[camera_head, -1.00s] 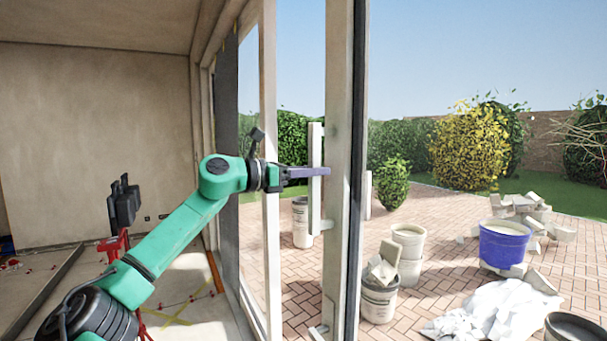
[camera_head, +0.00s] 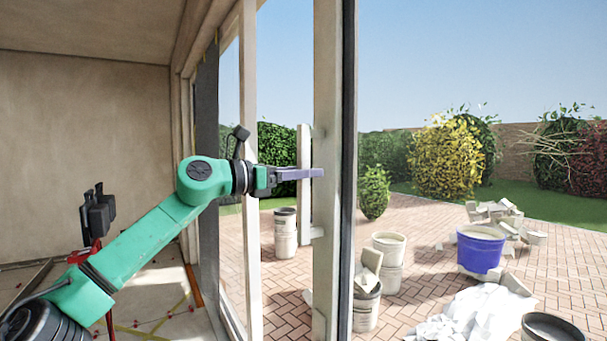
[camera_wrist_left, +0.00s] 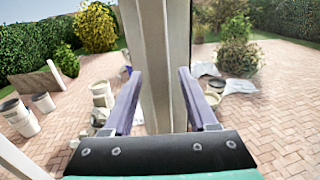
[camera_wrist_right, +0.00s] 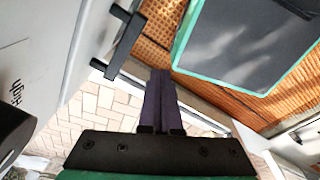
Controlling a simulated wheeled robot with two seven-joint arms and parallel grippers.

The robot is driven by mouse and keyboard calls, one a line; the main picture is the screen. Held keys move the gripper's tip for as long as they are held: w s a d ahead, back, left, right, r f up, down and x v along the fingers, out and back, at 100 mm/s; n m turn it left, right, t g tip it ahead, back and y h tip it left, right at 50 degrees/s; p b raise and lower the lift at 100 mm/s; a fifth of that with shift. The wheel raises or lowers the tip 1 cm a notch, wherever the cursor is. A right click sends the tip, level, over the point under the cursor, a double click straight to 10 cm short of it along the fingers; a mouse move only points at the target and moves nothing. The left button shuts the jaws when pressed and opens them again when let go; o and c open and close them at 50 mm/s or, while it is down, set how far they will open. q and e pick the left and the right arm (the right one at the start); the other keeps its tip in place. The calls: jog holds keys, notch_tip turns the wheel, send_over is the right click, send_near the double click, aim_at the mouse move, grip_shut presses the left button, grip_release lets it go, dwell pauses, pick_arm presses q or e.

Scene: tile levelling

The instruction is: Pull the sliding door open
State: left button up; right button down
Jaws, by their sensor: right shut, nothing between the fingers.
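The sliding door's upright stile (camera_head: 326,120) stands near the middle of the head view, with a dark edge along its right side. A pale vertical handle bar (camera_head: 304,150) is mounted beside it on the left. My left gripper (camera_head: 300,174) reaches level across the handle bar's middle. In the left wrist view its fingers (camera_wrist_left: 157,100) are spread wide, with a pale upright (camera_wrist_left: 155,60) showing between them. I cannot tell whether they touch the handle. My right gripper (camera_wrist_right: 161,75) shows only in its wrist view, with its fingers together and empty.
A fixed post (camera_head: 249,150) stands left of the door. Outside are a purple bucket (camera_head: 480,252), pale buckets (camera_head: 366,305), rubble and a white sheet (camera_head: 470,315) on brick paving. A dark lamp-like object (camera_head: 98,213) on a red stand is inside at left.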

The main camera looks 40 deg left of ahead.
pick_arm(q)
jog(key=shift+f, duration=0.2)
jog(key=b+v, duration=1)
jog(key=v, duration=0.4)
jog(key=shift+s, duration=0.35)
